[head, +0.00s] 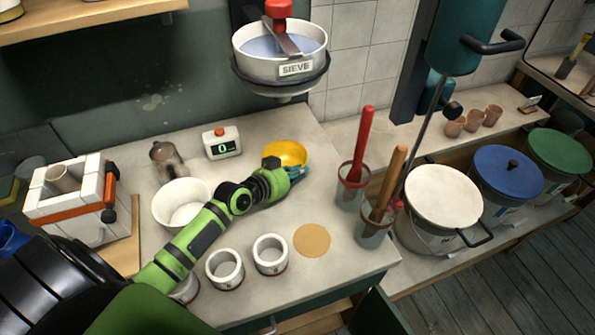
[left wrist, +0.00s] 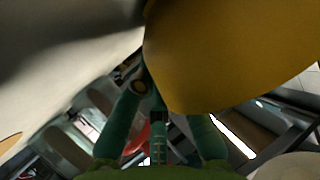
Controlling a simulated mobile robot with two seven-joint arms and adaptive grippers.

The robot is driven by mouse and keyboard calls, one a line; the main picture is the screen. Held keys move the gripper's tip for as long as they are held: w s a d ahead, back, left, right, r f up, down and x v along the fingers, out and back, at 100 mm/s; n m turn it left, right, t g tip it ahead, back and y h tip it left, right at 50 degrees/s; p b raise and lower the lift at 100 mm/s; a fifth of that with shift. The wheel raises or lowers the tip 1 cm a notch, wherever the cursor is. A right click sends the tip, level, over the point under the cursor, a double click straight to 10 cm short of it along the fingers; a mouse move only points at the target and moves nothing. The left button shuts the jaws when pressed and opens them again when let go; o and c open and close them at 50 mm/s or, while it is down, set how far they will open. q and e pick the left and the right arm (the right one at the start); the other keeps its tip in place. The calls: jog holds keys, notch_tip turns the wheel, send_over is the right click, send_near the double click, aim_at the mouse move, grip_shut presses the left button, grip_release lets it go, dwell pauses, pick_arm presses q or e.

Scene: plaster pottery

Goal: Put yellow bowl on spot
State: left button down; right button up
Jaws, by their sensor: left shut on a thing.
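The yellow bowl (head: 284,153) is at the back right of the worktop in the head view, below the sieve. My left gripper (head: 298,172) is at its front right side and is shut on it. In the left wrist view the bowl (left wrist: 230,50) fills the upper right, with the teal gripper fingers (left wrist: 158,115) against its edge. I cannot tell whether the bowl touches the worktop. The spot (head: 312,240), a flat tan disc, lies bare near the front right of the worktop. My right gripper is not in view.
A white bowl (head: 182,203) and white cups (head: 270,254) stand near my left arm. A digital scale (head: 222,143) is behind. Pots with a red tool (head: 352,185) and a wooden-handled tool (head: 375,228) stand at the right edge. The sieve (head: 282,55) hangs above.

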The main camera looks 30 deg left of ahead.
pick_arm(q)
jog(key=shift+f, duration=0.15)
jog(key=c, duration=1.3)
grip_release()
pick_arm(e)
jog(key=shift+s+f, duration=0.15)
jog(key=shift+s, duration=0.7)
pick_arm(q)
jog(key=shift+r, duration=0.3)
jog(key=v, duration=0.3)
jog(key=b+v, duration=0.1)
jog(key=v, duration=0.2)
jog(key=shift+f, duration=0.2)
jog(key=shift+v, duration=0.75)
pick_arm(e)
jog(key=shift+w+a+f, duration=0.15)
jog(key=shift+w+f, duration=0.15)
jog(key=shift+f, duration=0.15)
pick_arm(q)
jog(key=shift+r, duration=0.15)
